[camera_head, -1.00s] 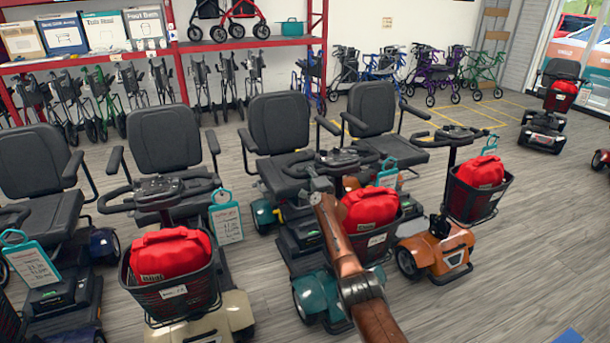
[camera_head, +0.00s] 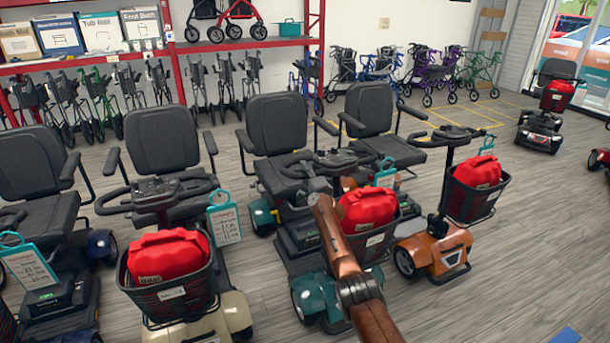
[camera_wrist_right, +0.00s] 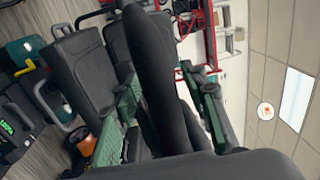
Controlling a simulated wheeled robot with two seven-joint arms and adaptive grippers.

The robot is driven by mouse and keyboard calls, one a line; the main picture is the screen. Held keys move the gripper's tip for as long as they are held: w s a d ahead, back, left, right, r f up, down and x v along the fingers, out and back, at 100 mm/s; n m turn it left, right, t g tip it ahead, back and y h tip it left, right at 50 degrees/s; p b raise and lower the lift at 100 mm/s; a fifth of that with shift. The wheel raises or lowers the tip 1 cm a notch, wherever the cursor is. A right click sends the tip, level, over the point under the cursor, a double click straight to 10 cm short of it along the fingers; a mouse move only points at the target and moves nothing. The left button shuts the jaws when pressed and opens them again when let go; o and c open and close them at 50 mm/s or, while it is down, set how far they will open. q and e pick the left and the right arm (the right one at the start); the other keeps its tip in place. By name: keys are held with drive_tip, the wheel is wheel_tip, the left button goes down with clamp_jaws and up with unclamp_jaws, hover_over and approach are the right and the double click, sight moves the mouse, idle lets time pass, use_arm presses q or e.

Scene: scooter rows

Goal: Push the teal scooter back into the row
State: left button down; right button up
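The teal scooter (camera_head: 315,298) stands in the middle of the head view, its front toward me. It has a black seat (camera_head: 280,123), a front basket with a red bag (camera_head: 367,209), and dark handlebars. My brown right arm reaches up from the bottom edge, in front of the scooter's tiller. My right gripper (camera_head: 322,184) is at the handlebar, partly hidden by the arm. In the right wrist view the fingers with green pads (camera_wrist_right: 163,110) stand apart, with a thick dark bar between them and a gap on one side. Whether they touch the bar is unclear. My left gripper is out of view.
A cream scooter (camera_head: 236,312) with a red bag stands to the left, and an orange scooter (camera_head: 440,252) close on the right. A red scooter (camera_head: 557,95) stands at the far right. Shelves (camera_head: 250,44) and folded walkers line the back.

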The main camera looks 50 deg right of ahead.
drive_tip(key=shift+a, duration=0.1)
drive_tip(key=shift+a, duration=0.2)
drive_tip(key=shift+s+a+f, duration=0.1)
drive_tip(key=shift+s+a, duration=0.3)
drive_tip(key=shift+s, duration=0.05)
drive_tip(key=v, duration=1)
drive_tip(key=shift+s, duration=0.4)
drive_tip(key=shift+d, duration=0.15)
